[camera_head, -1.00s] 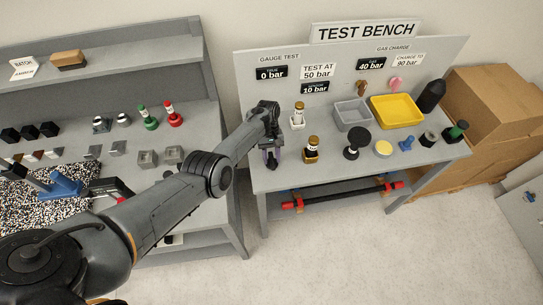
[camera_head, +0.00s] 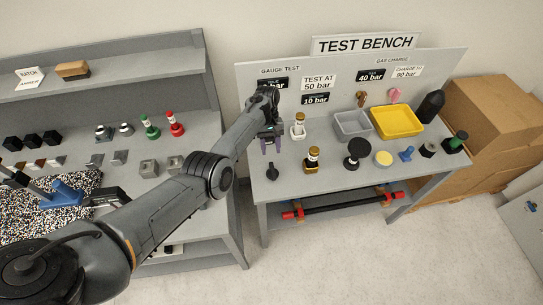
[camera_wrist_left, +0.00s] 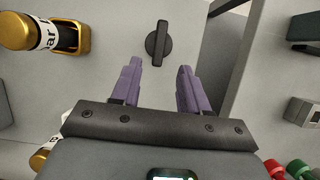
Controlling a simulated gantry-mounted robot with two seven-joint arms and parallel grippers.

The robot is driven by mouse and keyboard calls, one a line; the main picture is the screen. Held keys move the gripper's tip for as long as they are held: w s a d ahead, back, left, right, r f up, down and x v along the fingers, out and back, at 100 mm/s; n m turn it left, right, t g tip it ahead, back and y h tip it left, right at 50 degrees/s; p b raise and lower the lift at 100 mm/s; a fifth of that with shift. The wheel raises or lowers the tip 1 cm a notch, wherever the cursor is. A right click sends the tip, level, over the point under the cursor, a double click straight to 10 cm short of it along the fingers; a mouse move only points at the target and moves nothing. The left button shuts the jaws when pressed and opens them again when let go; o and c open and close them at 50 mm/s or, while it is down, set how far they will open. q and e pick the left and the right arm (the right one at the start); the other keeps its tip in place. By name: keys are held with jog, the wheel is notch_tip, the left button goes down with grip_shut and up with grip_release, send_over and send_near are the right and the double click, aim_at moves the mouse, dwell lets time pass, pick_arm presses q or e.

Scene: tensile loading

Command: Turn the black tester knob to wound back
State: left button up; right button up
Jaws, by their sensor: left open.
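The black tester knob (camera_head: 272,171) is on the left end of the test bench top, near its front edge. In the left wrist view the knob (camera_wrist_left: 158,43) is a round dark base with a raised bar running nearly up and down the picture. My left gripper (camera_head: 271,145) is open and empty, behind and above the knob in the head view. In the left wrist view its two purple fingers (camera_wrist_left: 158,70) point toward the knob, apart from it, with the knob just beyond the gap between them. My right gripper is not in view.
A gold-based bottle (camera_head: 312,158) stands right of the knob. A black round-topped post (camera_head: 357,152), grey tray (camera_head: 352,125) and yellow tray (camera_head: 397,121) are further right. A gap separates the two benches.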

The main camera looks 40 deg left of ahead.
pick_arm(q)
jog(key=shift+v, duration=0.85)
